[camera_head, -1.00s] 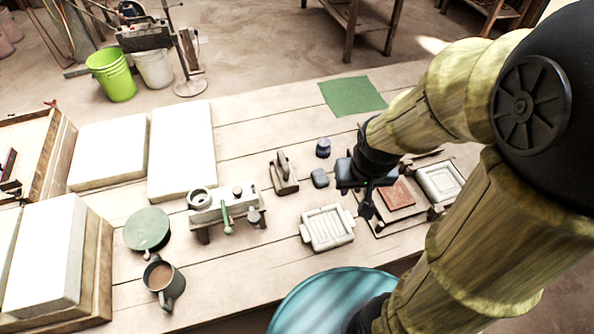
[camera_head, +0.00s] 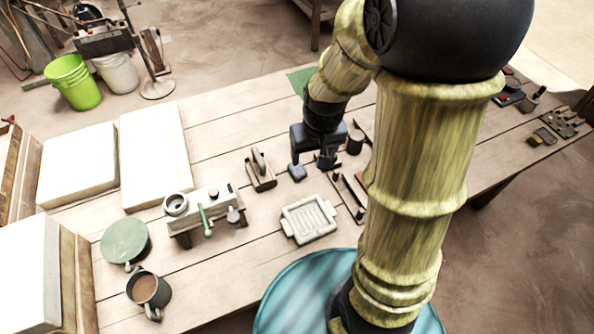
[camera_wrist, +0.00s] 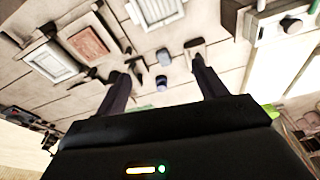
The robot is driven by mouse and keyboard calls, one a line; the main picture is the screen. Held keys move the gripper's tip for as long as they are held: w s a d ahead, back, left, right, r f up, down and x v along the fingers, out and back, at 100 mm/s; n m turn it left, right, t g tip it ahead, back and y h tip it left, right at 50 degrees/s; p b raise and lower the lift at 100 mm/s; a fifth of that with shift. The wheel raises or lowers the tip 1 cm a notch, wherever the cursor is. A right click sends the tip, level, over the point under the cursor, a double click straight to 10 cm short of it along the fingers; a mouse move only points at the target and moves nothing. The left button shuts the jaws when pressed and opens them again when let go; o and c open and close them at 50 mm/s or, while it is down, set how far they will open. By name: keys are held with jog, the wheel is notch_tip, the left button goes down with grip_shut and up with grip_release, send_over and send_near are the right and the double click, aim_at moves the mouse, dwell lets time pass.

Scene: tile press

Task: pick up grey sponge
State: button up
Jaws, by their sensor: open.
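The grey sponge (camera_head: 297,173) is a small rounded block on the wooden table, between the wooden-handled tool and the pale tray. My gripper (camera_head: 311,162) points down just behind and right of it, and one finger partly overlaps it in the head view. In the wrist view my gripper (camera_wrist: 158,72) shows two spread fingers with nothing held between them. The sponge (camera_wrist: 163,57) appears there between the fingers' lines, beyond a small bluish jar (camera_wrist: 162,84). I cannot tell how high the fingers are above the table.
A pale ribbed tray (camera_head: 310,220) lies in front of the sponge. The wooden-handled tool (camera_head: 260,172) stands to its left, close by. A red tile (camera_wrist: 89,42) shows left in the wrist view. Bare planks lie left of the tool.

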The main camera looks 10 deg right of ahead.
jog(key=w+f+n+g, duration=0.1)
jog(key=w+f, duration=0.5)
jog(key=w, duration=0.2)
jog(key=w+f+n+g, duration=0.1)
jog(key=w+f, duration=0.5)
jog(key=w, duration=0.3)
jog(key=shift+w, duration=0.25)
jog(key=p, duration=0.2)
send_over(297, 168)
notch_tip(297, 168, down, 12)
jog(key=shift+f, duration=0.2)
jog(key=shift+f+p, duration=0.1)
jog(key=shift+p, duration=0.2)
jog(key=shift+w+f+p, duration=0.1)
jog(key=shift+f+p, duration=0.75)
jog(key=shift+f, duration=1.65)
